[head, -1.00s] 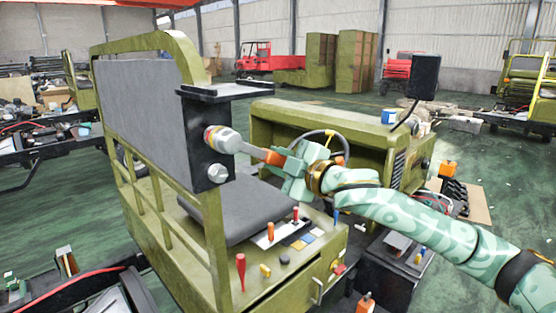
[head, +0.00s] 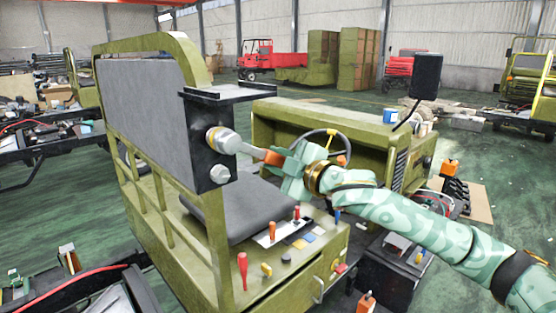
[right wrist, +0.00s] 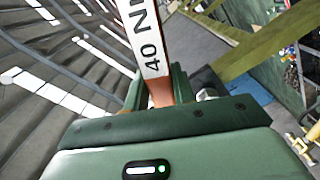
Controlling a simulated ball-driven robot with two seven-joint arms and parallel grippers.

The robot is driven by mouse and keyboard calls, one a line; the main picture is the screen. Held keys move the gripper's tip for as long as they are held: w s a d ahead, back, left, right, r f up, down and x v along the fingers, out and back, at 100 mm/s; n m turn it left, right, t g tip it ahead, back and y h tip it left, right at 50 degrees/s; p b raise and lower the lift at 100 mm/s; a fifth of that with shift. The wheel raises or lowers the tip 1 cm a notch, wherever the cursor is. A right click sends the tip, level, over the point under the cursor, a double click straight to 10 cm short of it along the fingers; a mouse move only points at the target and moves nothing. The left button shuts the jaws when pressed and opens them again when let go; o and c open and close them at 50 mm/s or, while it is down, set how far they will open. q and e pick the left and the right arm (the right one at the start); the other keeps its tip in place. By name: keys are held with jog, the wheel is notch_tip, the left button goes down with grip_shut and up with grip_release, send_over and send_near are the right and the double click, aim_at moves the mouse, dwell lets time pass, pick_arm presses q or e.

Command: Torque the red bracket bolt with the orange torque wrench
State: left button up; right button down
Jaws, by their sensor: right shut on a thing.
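The orange torque wrench (head: 272,158) is held in my right gripper (head: 292,165), which is shut on its handle. Its grey round head (head: 222,138) lies against the black bracket (head: 205,166) on the side of the olive seat frame. The red bolt cannot be made out; the wrench head covers that spot. A plain silver bolt (head: 219,174) shows just below. In the right wrist view the wrench handle (right wrist: 144,40), with a white "40 N" label, stands up between the green fingers. My left gripper cannot be made out.
The bracket's flat black top plate (head: 228,91) juts out above the wrench. The seat cushion (head: 245,205) and a panel with several coloured levers (head: 290,237) lie below. The steering wheel (head: 322,143) and dashboard are behind my gripper. A mirror (head: 425,76) stands at the right.

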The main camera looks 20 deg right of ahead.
jog(key=shift+w+a+r+p, duration=0.1)
jog(key=shift+w+a+p, duration=0.1)
jog(key=shift+w+p, duration=0.45)
dwell(1.2)
jog(key=shift+s, duration=0.15)
jog(key=a+f+m, duration=0.1)
jog(key=f+m, duration=0.1)
jog(key=shift+s+a+f+m, duration=0.25)
jog(key=shift+s+a+m, duration=0.05)
jog(key=shift+a, duration=0.05)
dwell(0.5)
